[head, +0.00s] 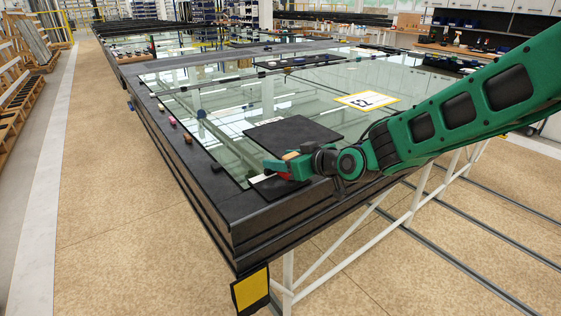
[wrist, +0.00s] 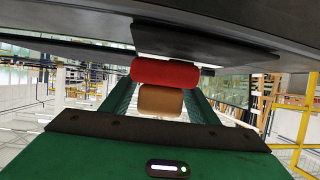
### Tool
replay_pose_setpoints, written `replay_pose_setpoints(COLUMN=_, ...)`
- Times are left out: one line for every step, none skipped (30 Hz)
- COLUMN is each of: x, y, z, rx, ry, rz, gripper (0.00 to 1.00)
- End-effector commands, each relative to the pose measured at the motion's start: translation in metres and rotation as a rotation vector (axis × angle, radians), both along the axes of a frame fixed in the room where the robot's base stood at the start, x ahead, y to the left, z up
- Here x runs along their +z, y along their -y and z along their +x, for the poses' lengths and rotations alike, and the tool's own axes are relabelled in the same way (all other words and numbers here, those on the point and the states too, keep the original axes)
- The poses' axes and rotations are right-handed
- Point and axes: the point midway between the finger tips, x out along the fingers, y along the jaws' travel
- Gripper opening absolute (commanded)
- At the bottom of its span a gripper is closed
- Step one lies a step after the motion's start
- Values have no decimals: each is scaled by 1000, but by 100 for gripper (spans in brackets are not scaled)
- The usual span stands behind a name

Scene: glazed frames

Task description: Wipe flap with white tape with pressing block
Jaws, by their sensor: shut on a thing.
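My gripper (head: 292,168) is at the near corner of the glass table, low over its edge. It is shut on the pressing block, whose red part (wrist: 165,73) and tan part (wrist: 162,100) show between my green fingers in the wrist view. The red part faces a dark flat sheet (wrist: 205,42); I cannot tell whether they touch. In the head view, a small dark flap (head: 277,187) lies under my gripper at the table edge, partly hidden by it. A short strip of white tape (head: 261,178) shows just left of my fingers.
A larger dark square panel (head: 294,136) lies on the glass (head: 220,110) behind my gripper. A yellow-bordered sign (head: 367,99) lies farther back. Several small coloured knobs line the left dark rim (head: 190,155). A yellow plate (head: 251,290) hangs at the near corner.

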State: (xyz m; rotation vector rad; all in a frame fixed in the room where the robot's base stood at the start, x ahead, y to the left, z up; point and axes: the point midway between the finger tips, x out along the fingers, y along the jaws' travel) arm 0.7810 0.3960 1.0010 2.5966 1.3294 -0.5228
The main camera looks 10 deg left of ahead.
Motion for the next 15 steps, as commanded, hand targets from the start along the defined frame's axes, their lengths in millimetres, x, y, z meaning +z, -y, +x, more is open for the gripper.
replay_pose_setpoints(x=-3, y=8, z=6, rx=-10, ry=-2, rz=-7, gripper=28)
replay_pose_setpoints(x=-3, y=10, z=8, rx=-11, ry=-1, rz=-7, gripper=28)
replay_pose_setpoints(x=-3, y=13, z=11, rx=-11, ry=-1, rz=-7, gripper=28)
replay_pose_setpoints(x=-3, y=14, z=13, rx=-12, ry=-1, rz=-8, gripper=28)
replay_pose_setpoints(x=-2, y=16, z=15, rx=-14, ry=-1, rz=-8, gripper=28)
replay_pose_setpoints(x=-2, y=18, z=17, rx=-14, ry=-1, rz=-8, gripper=28)
replay_pose_setpoints(x=-2, y=20, z=19, rx=-14, ry=-1, rz=-7, gripper=28)
replay_pose_setpoints(x=-2, y=21, z=20, rx=-14, ry=-1, rz=-7, gripper=28)
replay_pose_setpoints(x=-2, y=22, z=21, rx=-14, ry=-1, rz=-7, gripper=28)
replay_pose_setpoints(x=-1, y=22, z=21, rx=-14, ry=-1, rz=-7, gripper=28)
replay_pose_setpoints(x=0, y=22, z=21, rx=-13, ry=0, rz=-8, gripper=28)
replay_pose_setpoints(x=1, y=22, z=21, rx=-12, ry=0, rz=-6, gripper=28)
replay_pose_setpoints(x=1, y=22, z=21, rx=-12, ry=0, rz=-6, gripper=28)
replay_pose_setpoints(x=1, y=21, z=20, rx=-12, ry=0, rz=-6, gripper=28)
replay_pose_setpoints(x=1, y=21, z=19, rx=-11, ry=0, rz=-6, gripper=28)
